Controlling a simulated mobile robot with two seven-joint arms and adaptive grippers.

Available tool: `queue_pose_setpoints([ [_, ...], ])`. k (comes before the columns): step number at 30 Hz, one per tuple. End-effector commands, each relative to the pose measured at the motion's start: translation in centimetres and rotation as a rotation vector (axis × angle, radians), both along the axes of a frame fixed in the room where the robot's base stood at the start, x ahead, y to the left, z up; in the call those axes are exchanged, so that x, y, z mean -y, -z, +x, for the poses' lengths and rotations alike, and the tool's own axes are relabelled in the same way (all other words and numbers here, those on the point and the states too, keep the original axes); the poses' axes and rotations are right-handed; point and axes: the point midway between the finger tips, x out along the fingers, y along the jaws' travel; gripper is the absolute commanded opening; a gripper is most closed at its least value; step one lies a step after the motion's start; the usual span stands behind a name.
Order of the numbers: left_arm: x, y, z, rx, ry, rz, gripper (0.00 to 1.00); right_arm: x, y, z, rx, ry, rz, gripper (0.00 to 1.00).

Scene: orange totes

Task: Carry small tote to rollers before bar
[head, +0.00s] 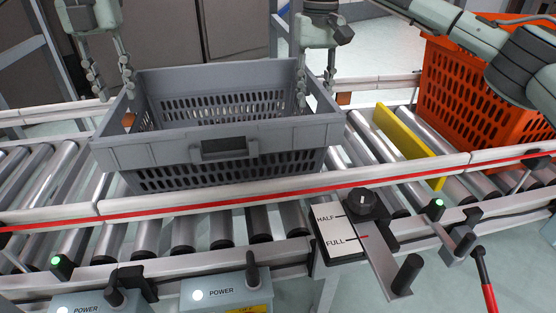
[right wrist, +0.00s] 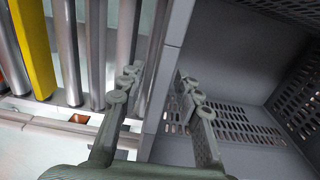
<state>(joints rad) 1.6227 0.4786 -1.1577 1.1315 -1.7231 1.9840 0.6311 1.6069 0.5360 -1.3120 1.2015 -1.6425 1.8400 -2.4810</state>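The grey small tote (head: 225,147) is upright over the conveyor rollers, left of the yellow bar (head: 408,140). It looks empty; I cannot tell whether its base touches the rollers. My left gripper (head: 110,88) points down at its left wall, fingers apart, the inner finger at the inside of the wall. My right gripper (head: 316,90) straddles the right wall, fingers apart. In the right wrist view my right gripper (right wrist: 158,90) has one finger outside and one inside the tote wall (right wrist: 250,122), with the rim between. The yellow bar (right wrist: 33,48) shows at left there.
An orange tote (head: 470,95) stands beyond the bar on the right. A red-striped near rail (head: 250,192) runs along the front. A HALF/FULL knob panel (head: 338,232) and power boxes (head: 225,290) sit before it. Bare rollers (head: 30,170) lie left of the grey tote.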

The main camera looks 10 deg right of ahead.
Motion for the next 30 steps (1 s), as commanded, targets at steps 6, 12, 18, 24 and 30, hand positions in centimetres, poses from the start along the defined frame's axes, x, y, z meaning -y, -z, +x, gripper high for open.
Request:
queue_pose_setpoints([
  [6, 0.0, -4.5, 0.0, 0.002, -0.001, 0.002, 0.34, 0.0, 0.0, 0.0, 0.000, 0.000, 0.000, 0.34],
  [12, 0.0, -6.4, 0.0, 0.000, 0.000, 0.001, 0.34, 0.0, -0.1, 0.0, 0.000, 0.000, 0.000, 0.34],
  [18, 0.0, -6.7, 0.0, -0.001, 0.001, 0.000, 0.34, 0.0, -2.0, 0.1, 0.003, -0.001, 0.000, 0.34],
  [24, 0.0, -6.7, 0.0, -0.001, 0.001, 0.000, 0.34, -0.1, -6.4, 0.1, 0.004, 0.001, 0.001, 0.34],
  [30, 0.0, -6.7, 0.0, -0.001, 0.001, 0.000, 0.34, 0.0, -10.1, 0.0, 0.003, 0.000, 0.001, 0.34],
])
